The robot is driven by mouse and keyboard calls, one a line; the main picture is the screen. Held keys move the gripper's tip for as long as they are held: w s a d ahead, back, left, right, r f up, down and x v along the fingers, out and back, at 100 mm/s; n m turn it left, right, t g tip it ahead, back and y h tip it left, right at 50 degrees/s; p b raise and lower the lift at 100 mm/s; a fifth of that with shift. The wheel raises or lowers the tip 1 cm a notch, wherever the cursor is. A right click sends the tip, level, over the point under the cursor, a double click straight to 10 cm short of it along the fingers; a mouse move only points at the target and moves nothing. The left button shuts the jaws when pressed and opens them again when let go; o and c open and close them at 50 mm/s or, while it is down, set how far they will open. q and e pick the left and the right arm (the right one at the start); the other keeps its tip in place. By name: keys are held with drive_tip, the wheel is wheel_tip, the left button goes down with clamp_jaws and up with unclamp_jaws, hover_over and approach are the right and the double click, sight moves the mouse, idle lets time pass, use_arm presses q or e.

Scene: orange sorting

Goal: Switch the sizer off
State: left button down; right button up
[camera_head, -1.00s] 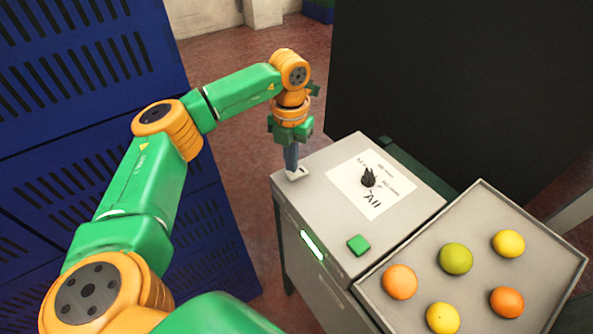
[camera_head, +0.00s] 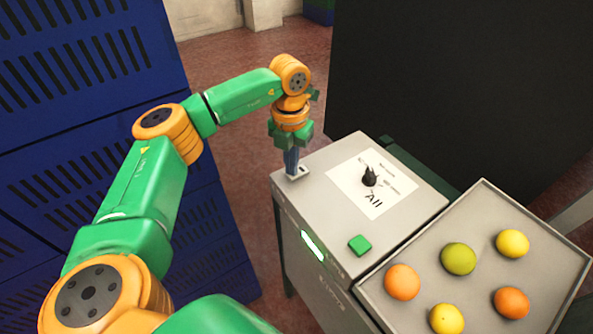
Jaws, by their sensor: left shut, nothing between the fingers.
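The sizer (camera_head: 325,192) is a grey box with a black dial (camera_head: 369,176) on a white label marked "All". A square green button (camera_head: 360,245) sits on its top near the front edge. A green-white strip (camera_head: 313,245) glows on its front face. A small pale plate (camera_head: 299,173) is at the top's left corner, and the fingers partly hide it. My left gripper (camera_head: 291,169) points down at this plate, shut and empty. I cannot tell whether the fingertips touch it. My right gripper is not in view.
A grey tray (camera_head: 474,216) with several oranges, yellow fruits and a green one adjoins the sizer on the right. Blue slatted crates (camera_head: 75,110) stand stacked at the left. A large dark panel (camera_head: 460,80) rises behind the sizer. Floor shows between crates and sizer.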

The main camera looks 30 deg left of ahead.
use_arm(q)
drive_tip(key=shift+f, duration=0.15)
wheel_tip(320, 180, up, 7)
drive_tip(key=p, duration=0.6)
